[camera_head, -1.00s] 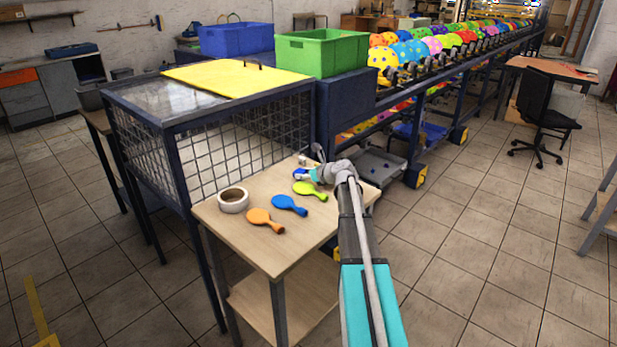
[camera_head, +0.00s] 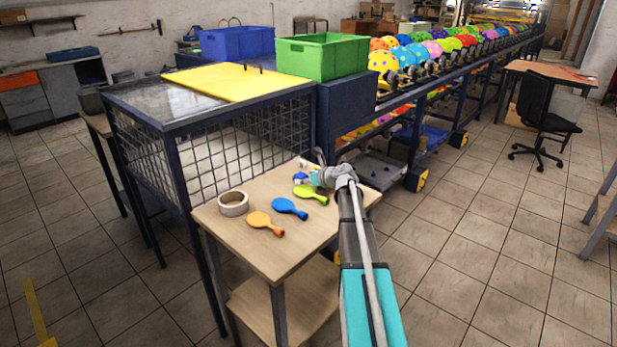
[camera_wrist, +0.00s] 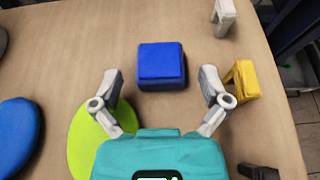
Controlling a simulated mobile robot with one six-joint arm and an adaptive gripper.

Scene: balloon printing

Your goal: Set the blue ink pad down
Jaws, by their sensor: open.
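The blue ink pad (camera_wrist: 161,65) is a small blue block lying flat on the light wooden table (camera_wrist: 100,35) in the wrist view. My gripper (camera_wrist: 163,88) is open, with one finger on each side below the pad in the picture. Clear gaps show between the pad and both fingers, so neither seems to touch it. In the head view my gripper (camera_head: 310,178) is over the far right part of the table (camera_head: 262,256), and it mostly hides the pad there.
A yellow block (camera_wrist: 243,80) is close to the right finger, with a white piece (camera_wrist: 223,17) beyond.

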